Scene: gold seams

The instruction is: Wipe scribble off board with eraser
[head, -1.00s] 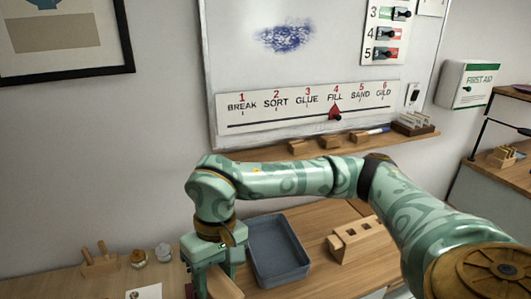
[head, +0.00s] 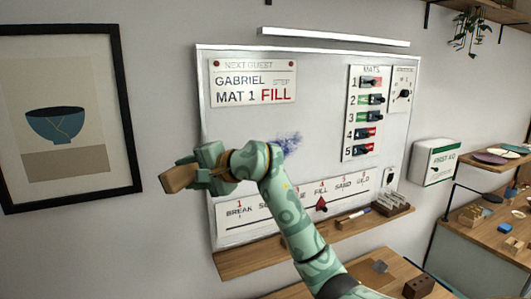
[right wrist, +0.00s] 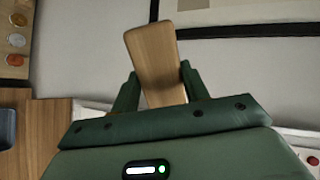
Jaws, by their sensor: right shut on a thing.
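The whiteboard (head: 240,130) hangs on the wall, with a blue scribble (head: 288,141) near its middle, partly hidden behind my right arm. My right gripper (head: 192,175) is raised in front of the board's left edge, pointing left. It is shut on a wooden block, the eraser (head: 177,179), which sticks out to the left, apart from the scribble in the picture. In the right wrist view the eraser (right wrist: 152,52) stands between both fingers of the gripper (right wrist: 159,88). My left gripper is not in view.
A framed bowl picture (head: 60,115) hangs left of the board. A step strip (head: 347,193) with a red pointer and a mats panel (head: 366,113) are on the board. The ledge (head: 250,259) below holds a marker and a card holder (head: 393,204). A first aid box (head: 434,162) is at right.

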